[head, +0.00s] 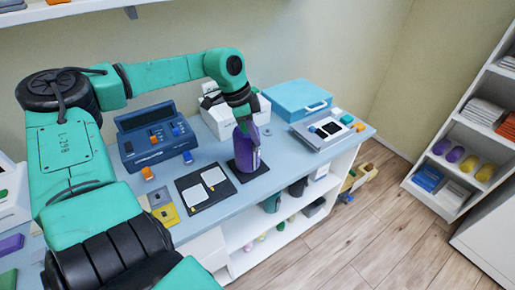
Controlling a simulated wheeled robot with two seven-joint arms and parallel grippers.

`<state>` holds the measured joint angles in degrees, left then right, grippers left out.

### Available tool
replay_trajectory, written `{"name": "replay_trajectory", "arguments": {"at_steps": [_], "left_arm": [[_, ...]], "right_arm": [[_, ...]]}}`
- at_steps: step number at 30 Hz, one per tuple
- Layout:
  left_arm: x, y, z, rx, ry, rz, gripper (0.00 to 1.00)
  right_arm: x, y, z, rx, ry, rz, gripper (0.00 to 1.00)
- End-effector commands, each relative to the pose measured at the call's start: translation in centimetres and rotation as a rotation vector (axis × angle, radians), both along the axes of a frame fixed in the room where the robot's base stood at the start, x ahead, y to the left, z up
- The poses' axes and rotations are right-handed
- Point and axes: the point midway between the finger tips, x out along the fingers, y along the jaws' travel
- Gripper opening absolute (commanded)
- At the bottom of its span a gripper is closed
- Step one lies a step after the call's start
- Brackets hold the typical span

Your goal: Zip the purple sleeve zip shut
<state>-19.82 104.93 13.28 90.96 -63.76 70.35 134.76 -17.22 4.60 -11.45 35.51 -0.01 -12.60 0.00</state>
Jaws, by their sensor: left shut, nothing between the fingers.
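The purple sleeve (245,152) stands upright on a dark mat on the blue-grey counter, near the middle of the head view. My left gripper (242,113) comes in from the left and points down at the top of the sleeve. It is shut, with nothing seen between its fingers. The fingertips are small and overlap the sleeve's top, so I cannot tell whether they touch it. The zip is too small to make out clearly. My right gripper is not in view.
The counter's front edge (300,174) is close.

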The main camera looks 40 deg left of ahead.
Motion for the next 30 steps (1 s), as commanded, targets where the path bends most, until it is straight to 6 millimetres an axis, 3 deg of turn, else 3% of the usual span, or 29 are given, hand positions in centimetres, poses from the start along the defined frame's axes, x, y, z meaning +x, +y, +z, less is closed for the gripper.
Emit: {"name": "replay_trajectory", "arguments": {"at_steps": [18,30], "left_arm": [[0.0,0.0,-2.7,0.001,0.0,-0.001,0.0],[-0.6,-2.0,-1.4,0.001,0.0,-0.003,0.0]], "right_arm": [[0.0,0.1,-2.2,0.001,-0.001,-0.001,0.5],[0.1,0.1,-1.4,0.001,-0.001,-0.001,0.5]]}}
